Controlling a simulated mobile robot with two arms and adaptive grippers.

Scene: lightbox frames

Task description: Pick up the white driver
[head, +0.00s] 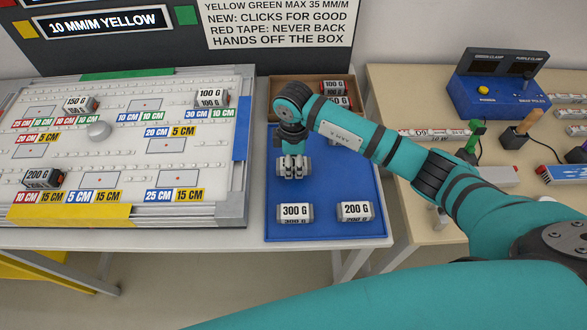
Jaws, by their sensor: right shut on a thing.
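My right gripper (292,172) points down over the blue mat (345,185). Its fingers are shut on a small grey-white block (308,166), which they largely cover, so no label on it can be read. I cannot tell whether the block is clear of the mat. No item in view is readably marked as the white driver. A pale bar with a red end (492,176) lies on the wooden table at the right, and I cannot tell what it is. My left gripper is not in view.
A 300 G block (295,213) and a 200 G block (355,211) stand at the mat's front. A brown tray (262,90) with labelled blocks is behind. The panel (120,213) at left carries more blocks. A blue clamp box (500,92) stands at right.

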